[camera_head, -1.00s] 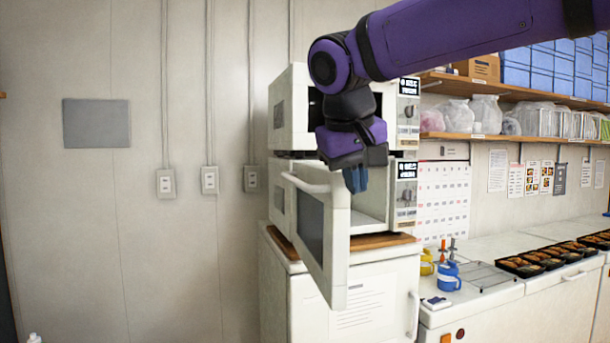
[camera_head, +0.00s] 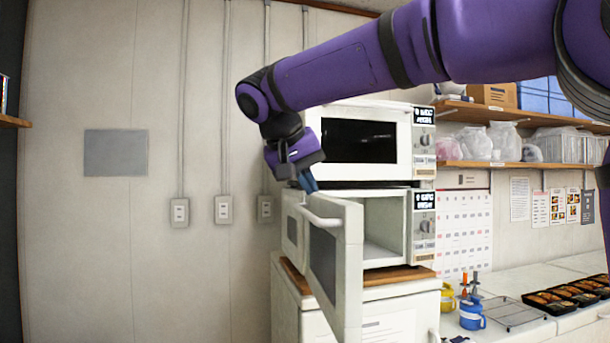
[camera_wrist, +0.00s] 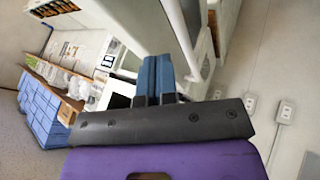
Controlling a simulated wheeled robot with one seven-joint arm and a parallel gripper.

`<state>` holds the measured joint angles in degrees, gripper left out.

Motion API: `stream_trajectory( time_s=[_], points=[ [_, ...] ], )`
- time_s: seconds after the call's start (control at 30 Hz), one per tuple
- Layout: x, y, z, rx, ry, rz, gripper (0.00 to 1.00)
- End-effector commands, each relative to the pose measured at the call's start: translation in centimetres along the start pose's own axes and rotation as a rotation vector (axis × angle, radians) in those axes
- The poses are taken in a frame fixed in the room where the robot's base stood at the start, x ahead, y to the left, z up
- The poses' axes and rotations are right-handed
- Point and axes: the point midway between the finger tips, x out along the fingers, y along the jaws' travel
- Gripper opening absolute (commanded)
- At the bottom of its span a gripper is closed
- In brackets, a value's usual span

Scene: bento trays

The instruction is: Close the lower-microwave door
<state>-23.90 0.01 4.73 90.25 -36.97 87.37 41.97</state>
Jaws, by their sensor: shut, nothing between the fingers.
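The lower microwave (camera_head: 424,228) is white and sits on a wooden board on a white cabinet. Its door (camera_head: 347,275) stands open, swung out toward me, and part of the empty cavity (camera_head: 384,224) shows to its right. The white door handle (camera_head: 322,219) is near the top of the door. My gripper (camera_head: 309,186) is shut and empty, just above and left of the handle in the head view. In the wrist view the blue fingers (camera_wrist: 155,78) are together, with a white bar beside them. I cannot tell whether they touch the door.
The upper microwave (camera_head: 368,113) is stacked on top, its door shut. Shelves with bags and boxes (camera_head: 500,140) are at the right. A counter with a wire rack, cups and food trays (camera_head: 575,292) is at lower right.

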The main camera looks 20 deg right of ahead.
Motion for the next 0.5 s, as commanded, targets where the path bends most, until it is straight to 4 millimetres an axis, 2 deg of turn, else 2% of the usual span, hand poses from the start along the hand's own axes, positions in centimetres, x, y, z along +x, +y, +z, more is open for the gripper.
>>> stream_trajectory(
  time_s=[0.1,0.23,0.5],
  points=[
    [2.1,0.1,0.0,0.001,-0.003,0.002,0.0],
    [4.0,0.1,0.0,0.0,-0.002,0.001,0.0],
    [5.8,0.1,0.0,0.0,-0.001,0.0,0.0]
  ],
)
